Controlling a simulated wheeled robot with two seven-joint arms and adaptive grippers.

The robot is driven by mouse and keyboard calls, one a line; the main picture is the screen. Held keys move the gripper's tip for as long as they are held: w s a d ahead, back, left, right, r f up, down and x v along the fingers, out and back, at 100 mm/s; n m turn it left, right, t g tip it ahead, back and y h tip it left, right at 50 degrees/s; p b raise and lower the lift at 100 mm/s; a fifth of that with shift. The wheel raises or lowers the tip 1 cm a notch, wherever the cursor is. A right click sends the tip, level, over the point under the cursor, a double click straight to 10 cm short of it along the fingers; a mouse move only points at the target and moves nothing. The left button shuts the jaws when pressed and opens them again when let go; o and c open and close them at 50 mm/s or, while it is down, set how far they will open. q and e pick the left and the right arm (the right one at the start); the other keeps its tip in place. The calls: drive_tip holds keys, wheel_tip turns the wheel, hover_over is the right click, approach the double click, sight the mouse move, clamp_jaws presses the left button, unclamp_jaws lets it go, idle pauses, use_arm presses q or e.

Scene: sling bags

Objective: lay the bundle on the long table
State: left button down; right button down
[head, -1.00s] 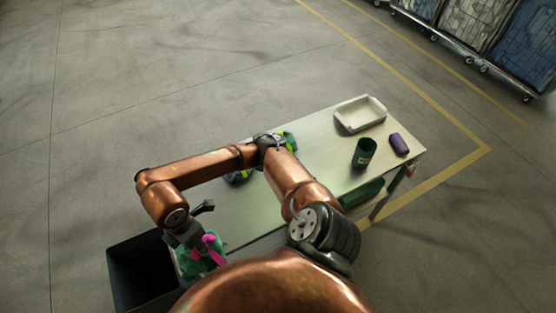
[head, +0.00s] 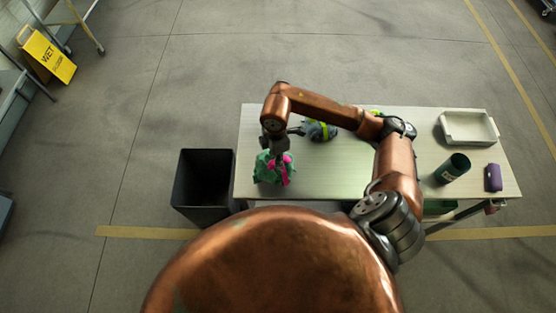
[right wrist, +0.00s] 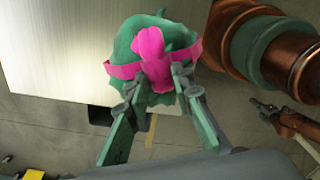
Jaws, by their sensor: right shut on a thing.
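The bundle (head: 268,168) is a green crumpled bag with a bright pink strap and knot. In the head view it is at the left end of the long table (head: 325,182), below my right gripper (head: 275,150). In the right wrist view the bundle (right wrist: 165,50) is at the fingertips of my right gripper (right wrist: 155,85), which is shut on its pink part. The table edge shows behind it; I cannot tell whether the bundle touches the tabletop. My left gripper is not in view.
A black open bin (head: 203,180) stands left of the table. A grey and yellow-green item (head: 320,130) lies behind my arm. A white tray (head: 468,128), a dark green cup (head: 453,168) and a purple case (head: 493,178) occupy the right end. The table's front middle is clear.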

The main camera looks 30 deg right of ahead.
drive_tip(key=shift+w+d+f, duration=0.35)
drive_tip(key=shift+d+f, duration=0.15)
drive_tip(key=shift+f, duration=0.25)
wheel_tip(320, 180, down, 3)
drive_tip(key=shift+w+d+p, duration=0.15)
drive_tip(key=shift+p, duration=0.5)
drive_tip(key=shift+f, duration=0.25)
drive_tip(key=shift+f, duration=0.2)
drive_tip(key=c, duration=1.7)
unclamp_jaws()
